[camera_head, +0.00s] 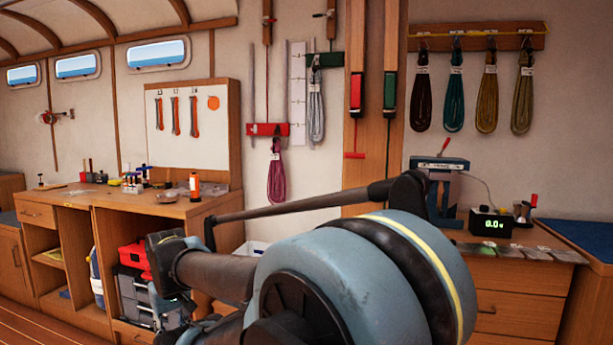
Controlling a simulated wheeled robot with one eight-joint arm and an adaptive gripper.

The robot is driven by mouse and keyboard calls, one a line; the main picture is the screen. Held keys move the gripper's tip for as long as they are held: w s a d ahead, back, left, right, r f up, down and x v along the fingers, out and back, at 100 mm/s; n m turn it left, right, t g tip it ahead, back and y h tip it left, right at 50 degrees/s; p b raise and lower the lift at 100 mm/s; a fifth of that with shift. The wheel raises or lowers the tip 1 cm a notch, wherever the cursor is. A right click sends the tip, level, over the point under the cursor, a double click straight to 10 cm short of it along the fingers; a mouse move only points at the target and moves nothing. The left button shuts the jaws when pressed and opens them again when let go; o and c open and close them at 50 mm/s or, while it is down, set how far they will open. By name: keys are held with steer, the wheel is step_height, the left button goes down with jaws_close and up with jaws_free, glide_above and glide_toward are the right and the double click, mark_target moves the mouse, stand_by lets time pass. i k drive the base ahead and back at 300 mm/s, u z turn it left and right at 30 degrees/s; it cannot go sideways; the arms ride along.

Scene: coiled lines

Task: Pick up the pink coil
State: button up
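The pink coil (277,178) hangs below a red clamp-like block (268,129) on the back wall, left of the wooden post. Its lower end hangs free in front of the pale wall. My arm fills the lower middle of the view, and the coil shows above it, clear of it. Dark parts at the far end of my arm, low and left of centre, seem to be my gripper (187,328). They are partly hidden and cut off by the frame, well apart from the coil. I cannot tell whether it is open.
A grey-white coil (316,115) hangs right of the pink one under a green block (325,60). Several coils hang from a wooden rack (480,36) at right. A workbench (130,200) with tools stands at left, drawers (515,305) with a lit display (491,224) at right.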

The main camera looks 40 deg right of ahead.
mark_target(275, 157)
steer(key=z, duration=0.7)
steer(key=i, duration=0.9)
steer(key=z, duration=0.6)
